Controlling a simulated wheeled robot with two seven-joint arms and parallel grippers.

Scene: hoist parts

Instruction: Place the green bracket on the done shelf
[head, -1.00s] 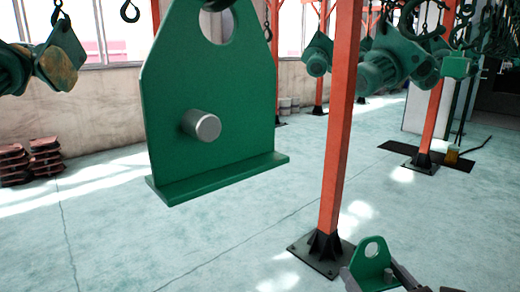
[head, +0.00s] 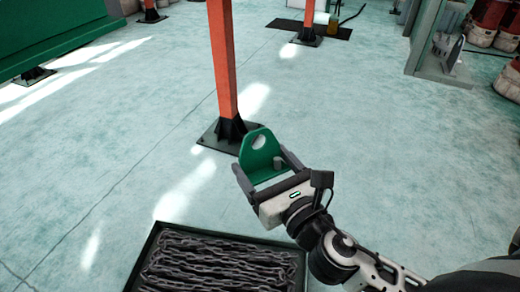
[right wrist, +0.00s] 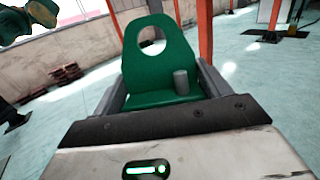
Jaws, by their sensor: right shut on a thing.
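The green bracket (head: 259,150) is an upright plate with a rounded top, a round hole, a base flange and a short grey pin. My right gripper (head: 265,168) is shut on it, with one finger at each side of the base. The bracket is held up above the floor. In the right wrist view the bracket (right wrist: 158,62) stands upright between the fingers, hole at the top and pin at the right. I cannot make out a shelf marked as done in these frames. My left gripper is not in view.
A dark tray (head: 153,240) of grey chain lies below the right gripper. An orange post (head: 222,60) on a black foot stands behind the bracket. A large green part (head: 60,38) fills the upper left. A grey stand (head: 425,55) is at upper right. Open floor lies left.

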